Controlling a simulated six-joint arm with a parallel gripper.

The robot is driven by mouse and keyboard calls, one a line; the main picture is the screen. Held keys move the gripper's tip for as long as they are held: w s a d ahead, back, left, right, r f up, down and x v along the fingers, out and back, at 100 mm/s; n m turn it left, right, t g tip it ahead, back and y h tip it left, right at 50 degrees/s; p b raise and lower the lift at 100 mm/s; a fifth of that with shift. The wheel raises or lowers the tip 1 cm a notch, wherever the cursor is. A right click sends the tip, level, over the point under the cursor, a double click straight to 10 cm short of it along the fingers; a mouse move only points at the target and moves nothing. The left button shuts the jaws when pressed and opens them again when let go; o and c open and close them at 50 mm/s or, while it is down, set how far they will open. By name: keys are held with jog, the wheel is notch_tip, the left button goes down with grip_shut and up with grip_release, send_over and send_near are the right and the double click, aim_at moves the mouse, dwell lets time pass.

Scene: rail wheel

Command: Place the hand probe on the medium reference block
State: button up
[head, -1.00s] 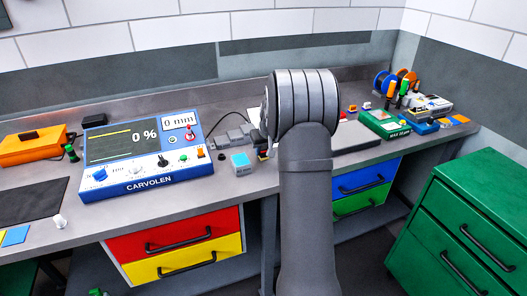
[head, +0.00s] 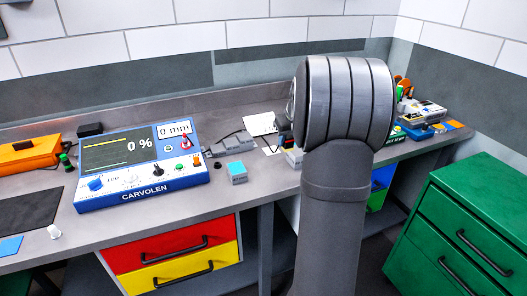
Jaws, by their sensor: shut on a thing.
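A row of grey blocks (head: 230,142) stands on the bench right of the blue CARVOLEN instrument (head: 142,165). They look like the reference blocks, touching or close together; which one is medium I cannot tell for certain. My thick grey arm stands in front of the bench, right of the blocks, and hides what is behind it. My gripper is not clearly visible; a dark part at the arm's left edge may belong to it. I cannot make out the hand probe. The instrument's screen reads 0 % and 0 mm.
A small grey box with a teal top (head: 237,172) stands in front of the blocks. White paper (head: 261,123) lies behind them. An orange case (head: 28,154) and a dark mat (head: 30,208) are at left. A green cabinet (head: 465,215) stands at right.

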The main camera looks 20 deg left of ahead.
jog(key=s+a+r, duration=0.3)
jog(key=s+r, duration=0.1)
jog(key=s, duration=0.2)
send_near(236, 166)
jog(key=shift+w+a+f, duration=0.1)
jog(key=shift+w+a, duration=0.15)
jog(key=shift+w, duration=0.35)
jog(key=shift+a+f, duration=0.35)
jog(key=shift+a, duration=0.1)
jog(key=shift+f, duration=1.9)
jog(key=shift+f, duration=0.15)
jog(key=o, duration=1)
